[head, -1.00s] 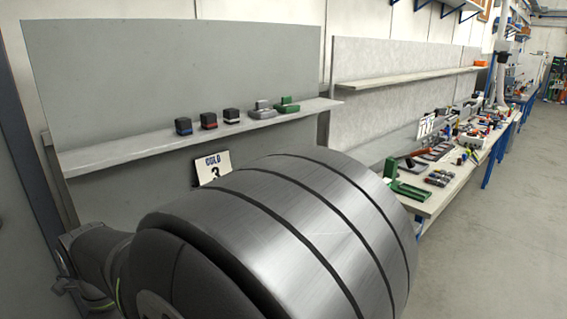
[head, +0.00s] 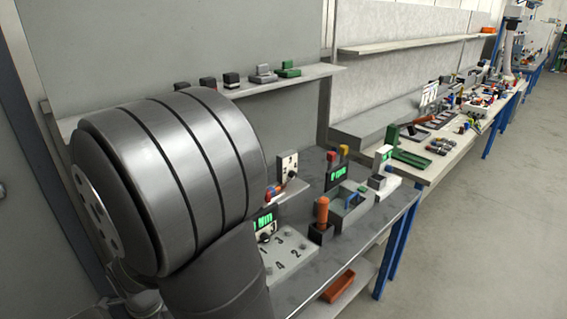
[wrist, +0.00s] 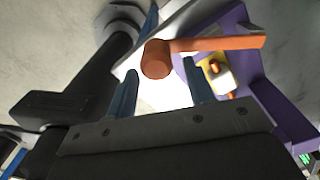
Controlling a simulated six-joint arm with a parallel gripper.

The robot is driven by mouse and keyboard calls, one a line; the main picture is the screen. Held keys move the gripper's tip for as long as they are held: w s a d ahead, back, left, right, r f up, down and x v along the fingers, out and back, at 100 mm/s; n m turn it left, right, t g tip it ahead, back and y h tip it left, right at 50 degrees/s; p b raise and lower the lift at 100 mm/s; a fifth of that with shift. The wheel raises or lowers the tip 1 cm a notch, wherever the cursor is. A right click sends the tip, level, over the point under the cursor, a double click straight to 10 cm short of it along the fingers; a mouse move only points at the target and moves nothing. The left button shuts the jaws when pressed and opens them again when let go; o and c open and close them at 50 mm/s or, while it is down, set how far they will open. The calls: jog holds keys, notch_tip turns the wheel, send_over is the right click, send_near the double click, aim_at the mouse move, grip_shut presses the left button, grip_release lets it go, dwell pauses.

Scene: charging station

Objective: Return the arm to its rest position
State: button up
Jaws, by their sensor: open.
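My gripper (wrist: 160,72) shows in the wrist view, with two blue fingers spread apart and nothing held between them. Beyond the fingertips is an orange part (wrist: 220,44) with a round end and a straight bar; I cannot tell its distance. My large grey arm link fills the left of the head view and covers part of the bench and shelf. The gripper itself is hidden in the head view.
The dark bench (head: 385,217) holds a numbered panel (head: 290,257), an orange cylinder (head: 322,210) and a grey box with a blue handle (head: 349,207). An orange tray (head: 338,286) sits below. A shelf (head: 320,72) with small blocks runs behind. The floor at right is clear.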

jog(key=w+d+n, duration=0.2)
jog(key=n, duration=0.1)
jog(key=w+d+n, duration=0.2)
jog(key=n, duration=0.1)
jog(key=w+d+n, duration=0.2)
jog(key=n, duration=0.1)
jog(key=shift+w+d, duration=0.25)
jog(key=shift+d, duration=0.1)
jog(key=shift+w+r, duration=0.15)
jog(key=shift+w, duration=0.05)
notch_tip(320, 180, up, 4)
jog(key=shift+f, duration=0.1)
